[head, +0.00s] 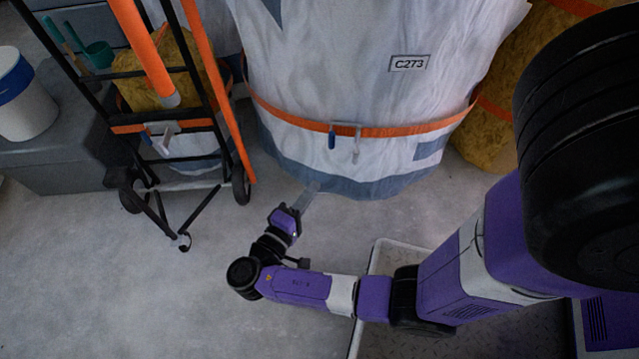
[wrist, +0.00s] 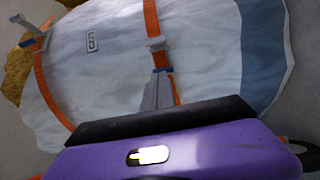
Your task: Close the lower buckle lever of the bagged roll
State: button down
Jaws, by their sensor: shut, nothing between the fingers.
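The bagged roll (head: 370,80) is a large white bag with a blue-grey base band and a "C273" label. It fills much of the wrist view (wrist: 115,70). A lower orange strap (head: 420,129) runs around it, with a lower buckle showing a grey lever-like part (head: 357,146) and a blue tab (head: 332,137). My gripper (head: 313,187) is shut and empty, low before the bag's base. I cannot tell whether it touches anything.
An upper orange strap (wrist: 41,85) has another buckle (wrist: 24,23) sticking out at the upper left of the wrist view. A black hand truck (head: 190,90) with orange bars stands left. Another yellowish roll (head: 485,130) stands right. Open floor (head: 90,270) lies at front left.

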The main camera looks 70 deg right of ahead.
jog(key=s+b+x, duration=0.2)
jog(key=x, duration=0.9)
jog(key=shift+s+a+b, duration=0.3)
jog(key=shift+s+b, duration=0.05)
jog(key=shift+b, duration=0.05)
jog(key=shift+s+r, duration=0.1)
jog(key=shift+s, duration=0.05)
